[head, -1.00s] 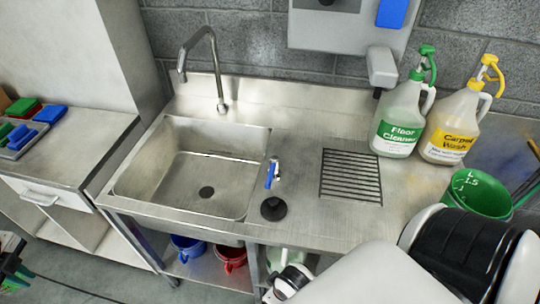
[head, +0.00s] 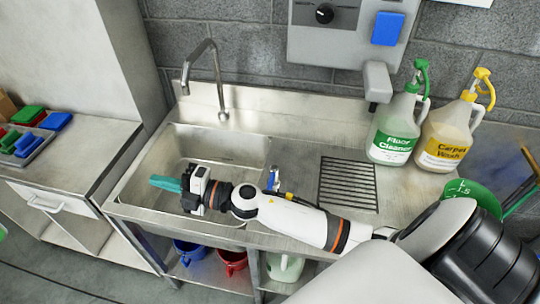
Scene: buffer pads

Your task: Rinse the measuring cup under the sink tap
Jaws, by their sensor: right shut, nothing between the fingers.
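The green measuring cup (head: 472,190) with white volume marks stands on the counter at the right, partly hidden behind my arm. The sink basin (head: 180,143) is at the centre left, under the curved steel tap (head: 215,70). A blue-handled lever (head: 273,178) stands on the deck right of the basin, its base hidden by my right arm. My right gripper (head: 165,184) reaches across the front of the basin, pointing left. Its teal fingers are shut and empty, well away from the cup. My left gripper does not show clearly.
Jugs of floor cleaner (head: 392,130) and carpet wash (head: 448,135) stand behind the cup. A drain grate (head: 348,185) lies between them and the sink. A tray of coloured pads (head: 25,145) is on the left counter. Buckets (head: 190,250) stand on the shelf below.

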